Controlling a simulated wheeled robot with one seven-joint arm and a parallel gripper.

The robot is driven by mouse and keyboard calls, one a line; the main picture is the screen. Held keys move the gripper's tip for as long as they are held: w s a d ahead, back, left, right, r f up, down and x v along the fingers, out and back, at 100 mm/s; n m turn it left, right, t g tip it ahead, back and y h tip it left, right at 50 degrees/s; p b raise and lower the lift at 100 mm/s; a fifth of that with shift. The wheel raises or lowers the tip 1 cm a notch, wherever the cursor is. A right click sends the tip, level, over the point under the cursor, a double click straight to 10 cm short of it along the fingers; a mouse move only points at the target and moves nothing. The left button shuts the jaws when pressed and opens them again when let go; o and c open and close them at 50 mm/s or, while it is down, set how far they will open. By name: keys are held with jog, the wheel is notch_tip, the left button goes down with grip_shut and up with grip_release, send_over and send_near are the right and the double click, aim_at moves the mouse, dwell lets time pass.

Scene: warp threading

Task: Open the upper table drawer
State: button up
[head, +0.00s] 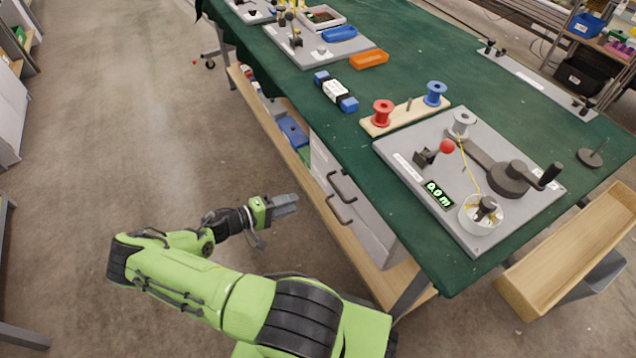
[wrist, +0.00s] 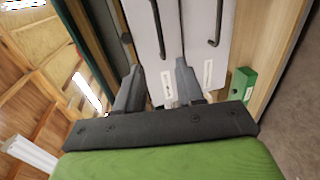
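Two white drawer fronts (head: 322,170) sit under the edge of the green table, each with a dark bar handle. The upper handle (head: 343,185) is nearer the tabletop; in the wrist view it shows on the left (wrist: 157,28). The lower handle (head: 340,211) shows on the right there (wrist: 216,24). Both drawers look shut. My gripper (head: 290,203) is beside the drawers, over the floor side, apart from both handles. In the wrist view its two fingers (wrist: 158,72) are spread with nothing between them, pointing at the drawer fronts.
The green-topped table (head: 390,230) carries a grey winding board (head: 400,155), a red spool (head: 382,112) and a blue spool (head: 435,93). A wooden shelf (head: 300,185) runs below the drawers. A green box (wrist: 242,84) is beside the drawers in the wrist view. Floor on the left is clear.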

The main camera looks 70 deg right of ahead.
jog(key=b+x, duration=0.2)
jog(key=x, duration=1.3)
jog(key=shift+s, duration=0.25)
jog(key=shift+c, duration=0.3)
grip_shut()
jog(key=shift+a, duration=0.1)
